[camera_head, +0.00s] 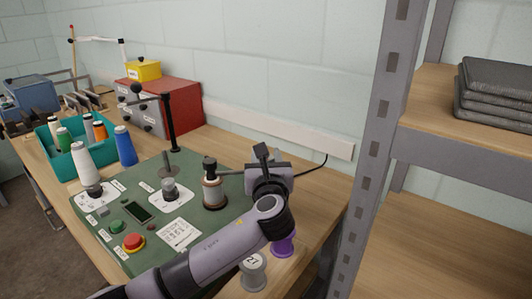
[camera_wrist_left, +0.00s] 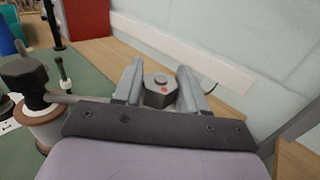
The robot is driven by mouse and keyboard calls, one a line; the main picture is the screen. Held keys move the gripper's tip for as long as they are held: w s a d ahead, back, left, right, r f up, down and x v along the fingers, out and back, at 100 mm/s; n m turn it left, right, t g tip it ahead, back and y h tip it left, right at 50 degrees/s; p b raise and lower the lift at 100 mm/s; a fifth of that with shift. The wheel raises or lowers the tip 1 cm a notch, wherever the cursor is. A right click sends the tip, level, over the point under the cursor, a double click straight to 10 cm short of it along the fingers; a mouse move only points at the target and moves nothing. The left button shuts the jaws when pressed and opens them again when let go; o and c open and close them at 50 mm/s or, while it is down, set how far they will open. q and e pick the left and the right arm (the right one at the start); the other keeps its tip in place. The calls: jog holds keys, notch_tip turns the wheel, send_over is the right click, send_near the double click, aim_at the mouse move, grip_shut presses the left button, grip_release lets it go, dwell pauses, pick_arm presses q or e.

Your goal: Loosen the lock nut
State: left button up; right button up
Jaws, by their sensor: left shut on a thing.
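The lock nut (camera_wrist_left: 157,97) is a dark hexagonal piece with a red dot and a small stud on top, seen in the left wrist view. My left gripper (camera_wrist_left: 158,82) is shut on it, one finger on each side. In the head view my left gripper (camera_head: 264,162) is at the right edge of the green panel (camera_head: 130,185) and hides most of the nut. A thin arm links this spot to a black-capped post with a brown and white spool (camera_head: 213,190), just left of the gripper. My right gripper is in neither view.
A purple spool (camera_head: 284,245) and a grey spool marked 12 (camera_head: 253,272) stand close below my wrist. A tall black post (camera_head: 170,125) rises at the panel's back. A metal shelf upright (camera_head: 372,150) stands close on the right. A teal bin (camera_head: 57,142) holds several thread cones.

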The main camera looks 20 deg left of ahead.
pick_arm(q)
jog(key=shift+n+g+y, duration=0.3)
jog(key=shift+n+y, duration=0.2)
jog(key=shift+y, duration=0.2)
jog(key=o, duration=0.9)
jog(key=shift+o, duration=0.2)
jog(key=v, duration=0.7)
